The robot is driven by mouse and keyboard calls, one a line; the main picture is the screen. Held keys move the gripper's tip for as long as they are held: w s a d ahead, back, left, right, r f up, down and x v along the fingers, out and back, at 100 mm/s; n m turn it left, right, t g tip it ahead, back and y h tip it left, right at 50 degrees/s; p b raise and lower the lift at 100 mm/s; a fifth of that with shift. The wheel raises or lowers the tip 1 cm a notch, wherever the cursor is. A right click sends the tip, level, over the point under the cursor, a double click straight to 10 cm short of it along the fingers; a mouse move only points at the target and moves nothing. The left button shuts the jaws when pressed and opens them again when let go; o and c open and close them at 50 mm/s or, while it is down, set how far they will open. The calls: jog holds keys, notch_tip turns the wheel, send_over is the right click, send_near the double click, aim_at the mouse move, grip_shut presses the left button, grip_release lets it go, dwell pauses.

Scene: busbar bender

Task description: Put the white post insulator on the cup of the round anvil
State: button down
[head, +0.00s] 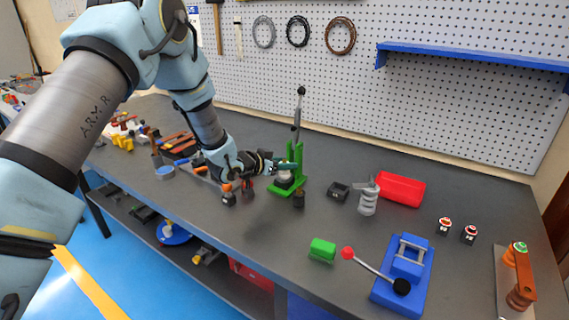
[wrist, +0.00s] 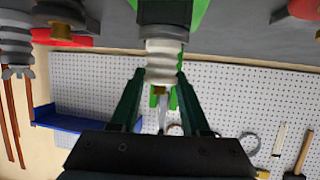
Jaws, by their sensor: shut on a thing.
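The white post insulator (wrist: 160,68) is ribbed and stands between the fingers of my gripper (wrist: 158,82) in the wrist view, which sees the scene upside down. My gripper is shut on it, with a brass stud at its upper end. Its lower end is close above or against the grey round anvil (wrist: 164,32) at the green press (head: 299,152); I cannot tell whether it rests in the cup. In the head view my gripper (head: 287,166) is at the press, just above its base, and mostly hides the insulator.
A grey ribbed insulator (head: 367,202) and a dark block (head: 339,191) stand right of the press, before a red bin (head: 402,188). A green block (head: 322,248) and a blue bender (head: 405,265) are nearer.

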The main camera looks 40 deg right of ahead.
jog(key=shift+c, duration=1.9)
grip_release()
jog(key=shift+f, duration=0.1)
jog(key=shift+r+p, duration=0.3)
jog(key=w+b+v, duration=0.1)
jog(key=b+v, duration=0.2)
jog(key=v, duration=0.9)
jog(key=shift+s+b, duration=0.4)
jog(key=shift+s, duration=0.05)
